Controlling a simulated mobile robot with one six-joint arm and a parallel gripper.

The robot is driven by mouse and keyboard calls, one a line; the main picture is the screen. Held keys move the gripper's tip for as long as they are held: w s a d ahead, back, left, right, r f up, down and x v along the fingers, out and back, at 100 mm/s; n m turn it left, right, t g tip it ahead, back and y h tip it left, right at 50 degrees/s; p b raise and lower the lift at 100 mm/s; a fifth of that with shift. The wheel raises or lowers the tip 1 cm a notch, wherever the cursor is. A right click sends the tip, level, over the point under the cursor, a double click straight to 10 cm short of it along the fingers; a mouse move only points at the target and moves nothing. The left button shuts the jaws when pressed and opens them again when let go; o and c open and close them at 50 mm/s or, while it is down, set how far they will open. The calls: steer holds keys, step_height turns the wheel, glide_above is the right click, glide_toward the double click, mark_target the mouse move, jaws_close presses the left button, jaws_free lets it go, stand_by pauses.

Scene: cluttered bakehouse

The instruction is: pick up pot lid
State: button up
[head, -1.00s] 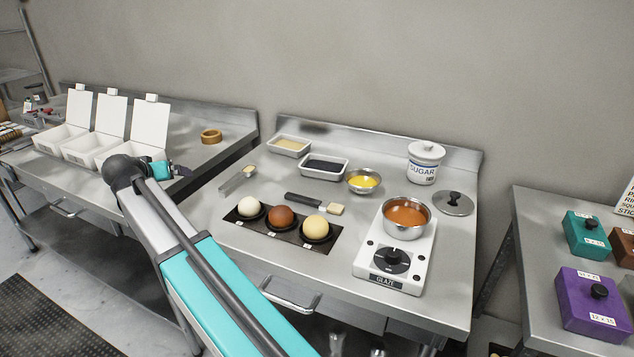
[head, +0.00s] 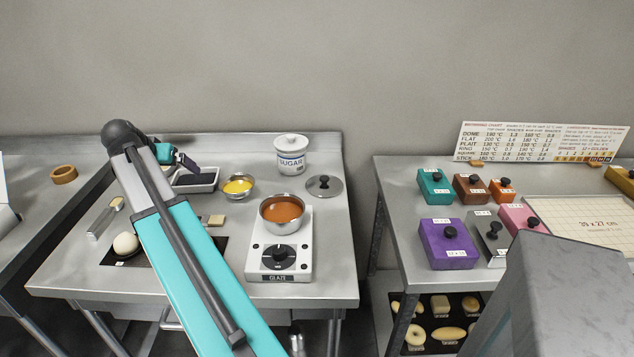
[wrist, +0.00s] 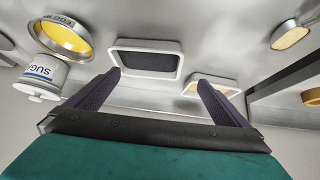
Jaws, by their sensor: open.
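The pot lid (head: 324,186) is a flat grey metal disc with a black knob. It lies on the steel table, right of the glaze pot (head: 283,213) and in front of the sugar jar (head: 291,155). My gripper (head: 188,163) is in the air at the back left of the same table, well left of the lid. In the wrist view my gripper (wrist: 158,85) has its two dark fingers wide apart with nothing between them. The dark-filled white tray (wrist: 148,62) shows beyond the fingers. The lid does not show in the wrist view.
The pot stands on a white hotplate (head: 280,262). A bowl of yellow liquid (head: 238,187) sits between my gripper and the lid. The sugar jar is close behind the lid. A gap separates this table from the right table (head: 400,200), which holds coloured boxes.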

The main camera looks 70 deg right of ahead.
steer(key=s+d+r+m+g+y+p, duration=0.1)
steer(key=s+d+m, duration=0.1)
steer(key=s+d, duration=0.5)
steer(key=s+d+r+m+g+p, duration=0.15)
steer(key=s+d, duration=0.35)
steer(key=s, duration=0.5)
steer(key=m+g+y+p, duration=0.2)
steer(key=m+p, duration=0.1)
steer(key=m, duration=0.1)
glide_toward(324, 177)
steer(key=s+v, duration=0.1)
steer(key=v, duration=0.3)
steer(key=shift+w+t, duration=0.15)
steer(key=shift+t, duration=0.1)
steer(key=shift+d+f, duration=0.1)
steer(key=shift+f, duration=0.05)
steer(key=shift+p+x, duration=0.7)
steer(key=shift+x, duration=3.55)
steer(key=shift+f, duration=0.1)
steer(key=shift+p+x, duration=0.95)
steer(key=shift+x, duration=1.5)
steer(key=c, duration=0.8)
